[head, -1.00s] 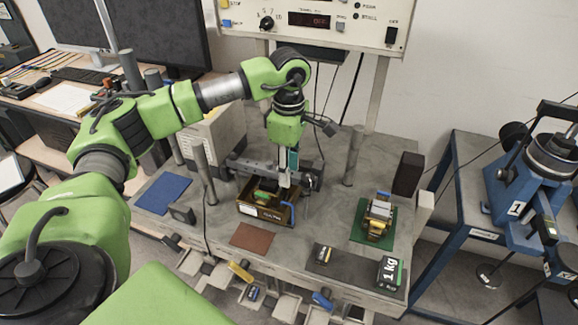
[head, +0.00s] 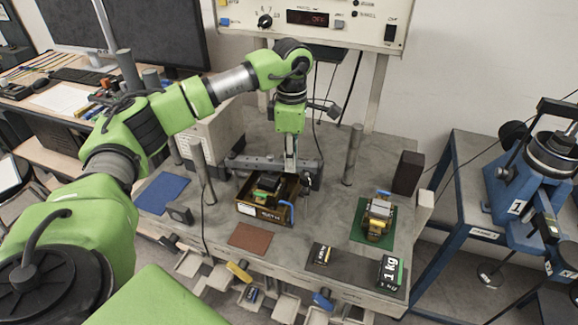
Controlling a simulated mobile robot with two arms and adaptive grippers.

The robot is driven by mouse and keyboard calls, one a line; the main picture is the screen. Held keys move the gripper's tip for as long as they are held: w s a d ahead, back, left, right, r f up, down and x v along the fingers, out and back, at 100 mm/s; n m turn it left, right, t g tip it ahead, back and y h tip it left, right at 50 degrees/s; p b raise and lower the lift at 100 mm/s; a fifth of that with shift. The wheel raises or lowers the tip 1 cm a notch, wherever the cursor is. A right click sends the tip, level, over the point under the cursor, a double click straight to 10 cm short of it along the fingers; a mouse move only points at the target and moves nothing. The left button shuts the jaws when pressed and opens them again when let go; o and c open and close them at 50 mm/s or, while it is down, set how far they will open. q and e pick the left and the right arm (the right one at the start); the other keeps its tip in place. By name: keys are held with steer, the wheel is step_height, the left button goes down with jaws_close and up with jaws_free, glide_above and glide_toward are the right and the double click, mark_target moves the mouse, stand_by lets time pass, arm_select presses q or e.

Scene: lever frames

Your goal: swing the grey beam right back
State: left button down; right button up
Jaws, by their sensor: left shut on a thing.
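The grey beam (head: 258,164) lies roughly left to right across the back of the bench, behind the brown open box (head: 262,211). A dark block sits at its right end. My left gripper (head: 290,170) points down near the right part of the beam and is shut on it. The fingertips and the exact contact are too small to see clearly. My right gripper is not in view.
The box holds several small parts, and a blue handle (head: 288,207) stands at its right. Grey posts (head: 353,155) rise at both sides.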

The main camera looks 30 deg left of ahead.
arm_select(q)
steer(key=w+a+n, duration=0.3)
steer(key=w+n, duration=0.1)
steer(key=shift+w+a+n, duration=0.3)
steer(key=shift+w+a, duration=0.1)
steer(key=w+a+n+p, duration=0.2)
steer(key=w+a+n, duration=0.1)
steer(key=a+n, duration=0.4)
steer(key=shift+w+a+n, duration=0.3)
steer(key=shift+a+n, duration=0.1)
steer(key=shift+a, duration=0.85)
